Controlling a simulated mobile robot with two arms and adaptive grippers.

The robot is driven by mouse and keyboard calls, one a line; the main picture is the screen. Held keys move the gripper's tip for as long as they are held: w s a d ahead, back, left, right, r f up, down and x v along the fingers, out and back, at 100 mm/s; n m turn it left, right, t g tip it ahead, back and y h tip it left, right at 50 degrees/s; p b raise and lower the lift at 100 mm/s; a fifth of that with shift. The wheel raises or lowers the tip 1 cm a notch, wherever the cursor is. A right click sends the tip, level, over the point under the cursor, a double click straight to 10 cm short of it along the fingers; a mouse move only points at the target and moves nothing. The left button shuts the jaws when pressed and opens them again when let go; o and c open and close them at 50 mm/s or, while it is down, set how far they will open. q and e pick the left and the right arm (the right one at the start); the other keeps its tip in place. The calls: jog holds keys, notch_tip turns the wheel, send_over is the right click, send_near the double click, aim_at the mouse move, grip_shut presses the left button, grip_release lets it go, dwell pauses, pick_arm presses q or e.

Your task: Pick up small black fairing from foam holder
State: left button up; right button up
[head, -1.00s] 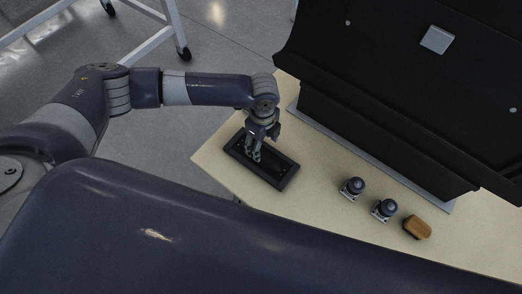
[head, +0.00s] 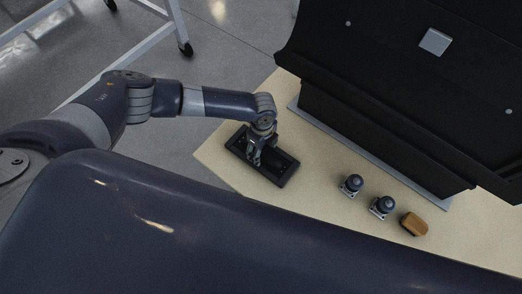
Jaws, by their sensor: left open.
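The foam holder (head: 286,178) is a black rectangular tray with a raised rim, lying flat near the left corner of the tan table. Its inside is dark, and I cannot make out the small black fairing against it. My left gripper (head: 254,160) points down over the left half of the holder, with its fingers open at or just above the recess. I cannot tell whether the fingers touch anything. My right gripper is not in view.
Two dark knobs on square bases (head: 352,185) (head: 384,206) and a wooden-backed block (head: 414,224) stand along the table (head: 320,208) to the right. A large black panelled structure (head: 400,90) rises behind. A wheeled metal frame (head: 180,30) stands on the floor at upper left.

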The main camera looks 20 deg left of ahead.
pick_arm(q)
jog(key=c, duration=1.3)
jog(key=shift+c, duration=0.2)
